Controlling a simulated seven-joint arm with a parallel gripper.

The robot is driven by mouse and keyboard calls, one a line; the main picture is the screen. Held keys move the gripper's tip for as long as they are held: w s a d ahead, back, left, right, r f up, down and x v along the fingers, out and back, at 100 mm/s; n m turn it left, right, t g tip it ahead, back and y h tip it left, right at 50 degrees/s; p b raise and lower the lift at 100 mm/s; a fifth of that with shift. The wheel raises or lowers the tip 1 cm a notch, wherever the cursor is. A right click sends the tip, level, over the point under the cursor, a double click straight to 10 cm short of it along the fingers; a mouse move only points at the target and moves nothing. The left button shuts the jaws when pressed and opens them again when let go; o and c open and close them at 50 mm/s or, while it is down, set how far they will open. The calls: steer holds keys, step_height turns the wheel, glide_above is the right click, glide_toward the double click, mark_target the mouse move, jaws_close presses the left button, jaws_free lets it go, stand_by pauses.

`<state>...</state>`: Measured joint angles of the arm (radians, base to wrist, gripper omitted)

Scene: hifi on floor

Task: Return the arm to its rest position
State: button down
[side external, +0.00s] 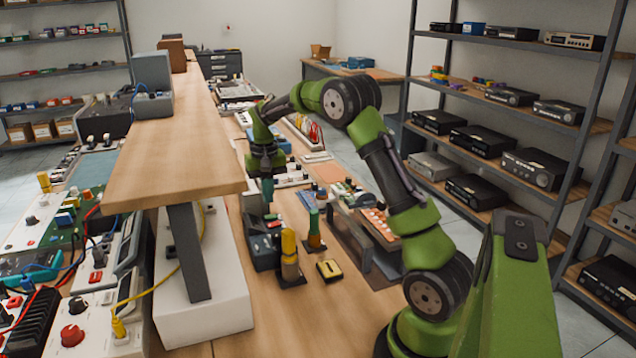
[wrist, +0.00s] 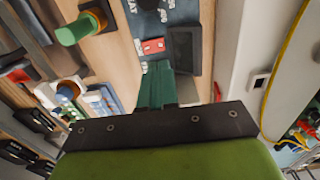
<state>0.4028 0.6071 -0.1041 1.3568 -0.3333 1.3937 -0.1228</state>
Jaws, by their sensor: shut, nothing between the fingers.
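My green arm reaches from the lower right over the wooden workbench (side external: 325,320). My gripper (side external: 267,190) points down above the bench, just right of the raised wooden shelf (side external: 180,160). It is shut with nothing in it. In the wrist view the green fingers (wrist: 157,85) lie together, above a bare strip of bench beside a dark box. In the side view the fingertips are close to dark equipment, and I cannot tell if they touch it.
A yellow-topped cylinder (side external: 289,255) and a green-topped cylinder (side external: 314,230) stand near my gripper. A small yellow-and-black block (side external: 329,270) lies in front. A black box (side external: 262,252) stands by the shelf. Racks of audio units (side external: 480,140) stand at the right.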

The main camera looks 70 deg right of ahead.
steer(key=shift+s+a+f, duration=0.5)
steer(key=shift+s+f, duration=0.05)
steer(key=shift+f, duration=0.1)
steer(key=s+a+r+n+t, duration=0.1)
steer(key=s+a+r+t, duration=0.1)
steer(key=s+a+r, duration=0.2)
steer(key=s+a+r+n+t+y, duration=0.1)
steer(key=s+a+r, duration=0.3)
steer(key=s+a, duration=0.5)
steer(key=s+a+r+n+t+y, duration=0.1)
steer(key=s+a+r+n+t, duration=0.2)
steer(key=a, duration=0.9)
steer(key=s+r+t, duration=0.1)
steer(key=s, duration=0.2)
steer(key=shift+s+r, duration=0.25)
steer(key=shift+s, duration=0.1)
